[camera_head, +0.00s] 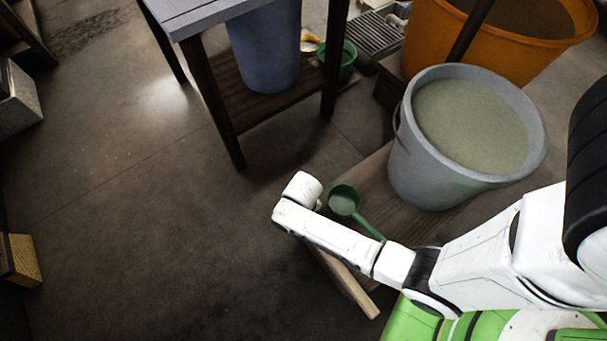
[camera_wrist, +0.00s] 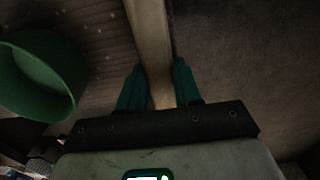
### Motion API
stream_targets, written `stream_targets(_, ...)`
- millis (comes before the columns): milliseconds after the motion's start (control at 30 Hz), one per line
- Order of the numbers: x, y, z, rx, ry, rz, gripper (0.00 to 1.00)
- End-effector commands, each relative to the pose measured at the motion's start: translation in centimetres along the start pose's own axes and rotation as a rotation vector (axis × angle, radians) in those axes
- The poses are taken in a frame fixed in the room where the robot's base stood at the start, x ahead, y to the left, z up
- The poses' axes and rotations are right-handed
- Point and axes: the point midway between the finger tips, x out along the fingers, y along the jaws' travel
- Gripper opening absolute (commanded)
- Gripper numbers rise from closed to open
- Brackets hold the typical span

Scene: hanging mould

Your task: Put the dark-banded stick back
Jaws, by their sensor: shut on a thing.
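My gripper (camera_wrist: 158,85) shows in the wrist view as two dark teal fingers, one on each side of a pale wooden length. The fingers are closed around this stick (camera_wrist: 150,40), which runs up to the top edge of the picture. No dark band shows on the visible part. In the head view my arm hides the gripper. A pale wooden length (camera_head: 348,284) slants out below my arm there; I cannot tell whether it is the same piece or the platform's edge.
A wooden platform (camera_head: 372,178) bears a grey bucket (camera_head: 420,165) of greenish liquid. A green ladle (camera_head: 343,201) lies beside my arm; a green bowl shape (camera_wrist: 40,75) is left of the fingers. An orange tub (camera_head: 530,60) and table (camera_head: 205,15) stand behind.

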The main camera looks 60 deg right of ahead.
Motion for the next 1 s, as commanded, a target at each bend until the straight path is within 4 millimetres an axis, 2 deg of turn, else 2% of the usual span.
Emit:
stream_targets(100,0.0,0.0,0.0,0.000,0.000,0.000,0.03)
stream_targets(133,0.0,0.0,0.0,0.000,0.000,0.000,0.35)
stream_targets(367,0.0,0.0,0.0,0.000,-0.001,0.000,0.58)
stream_targets(600,0.0,0.0,0.0,0.000,-0.001,0.000,0.59)
stream_targets(733,-0.8,0.0,0.1,0.000,-0.001,0.001,0.59)
stream_targets(867,-3.0,0.0,0.0,0.001,0.001,0.000,0.59)
stream_targets(1000,-6.0,0.0,0.0,0.001,0.002,-0.001,0.59)
